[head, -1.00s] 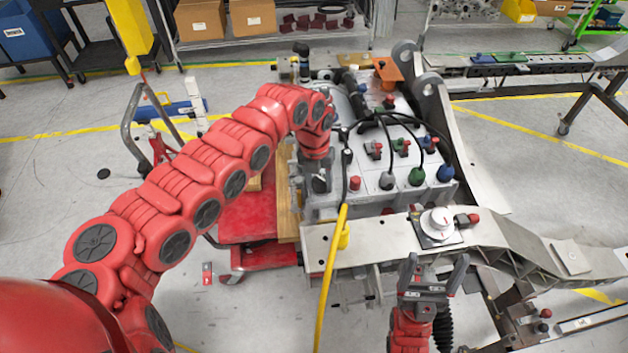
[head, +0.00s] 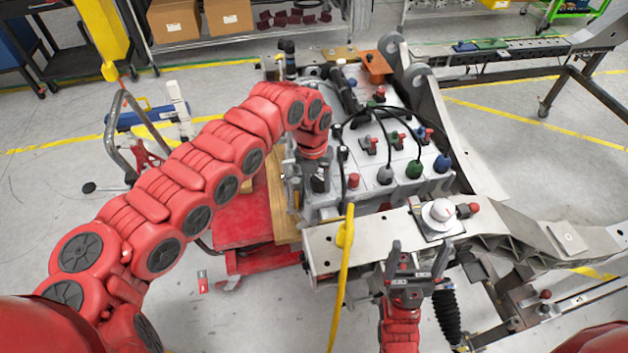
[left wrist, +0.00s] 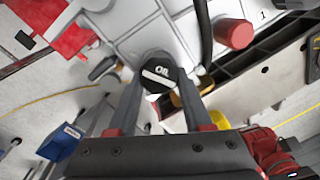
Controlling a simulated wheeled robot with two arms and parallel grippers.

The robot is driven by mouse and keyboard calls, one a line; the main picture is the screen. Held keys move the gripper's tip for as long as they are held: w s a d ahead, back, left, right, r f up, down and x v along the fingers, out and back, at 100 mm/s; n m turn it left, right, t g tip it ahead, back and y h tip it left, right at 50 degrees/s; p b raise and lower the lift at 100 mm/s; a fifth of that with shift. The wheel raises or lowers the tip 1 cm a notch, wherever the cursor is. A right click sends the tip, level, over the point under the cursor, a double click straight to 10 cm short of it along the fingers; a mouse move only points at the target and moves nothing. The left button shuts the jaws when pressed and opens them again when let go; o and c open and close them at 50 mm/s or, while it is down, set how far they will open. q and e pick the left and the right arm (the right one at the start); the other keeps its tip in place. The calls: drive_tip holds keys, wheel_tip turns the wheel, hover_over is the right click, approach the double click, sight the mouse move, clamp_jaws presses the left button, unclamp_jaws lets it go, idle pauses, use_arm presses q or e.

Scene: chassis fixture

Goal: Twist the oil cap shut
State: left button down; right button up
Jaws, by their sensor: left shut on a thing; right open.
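The oil cap (left wrist: 160,73) is a round black cap with white "OIL" lettering and a white bar, in the middle of the left wrist view. My left gripper (left wrist: 160,88) is shut on it, with one finger on each side. In the head view my left gripper (head: 314,178) points down at the left side of the grey-white block (head: 402,181), and my own arm hides the cap there. My right gripper (head: 419,262) is open and empty, with its fingers pointing up, in front of the metal beam (head: 385,236).
A red cap (head: 353,181) stands close to the right of my left gripper. Black cables (head: 388,117) loop over the block. A yellow hose (head: 345,260) hangs over the beam between my grippers. A white dial (head: 439,211) sits on the beam.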

use_arm(q)
drive_tip(key=shift+c, duration=1.2)
unclamp_jaws()
drive_tip(key=shift+w+r, duration=0.1)
drive_tip(key=shift+r, duration=0.5)
wheel_tip(320, 180, up, 6)
drive_tip(key=p, duration=0.5)
drive_tip(key=shift+f, duration=0.1)
drive_tip(key=shift+s+f, duration=0.1)
drive_tip(key=shift+s, duration=0.1)
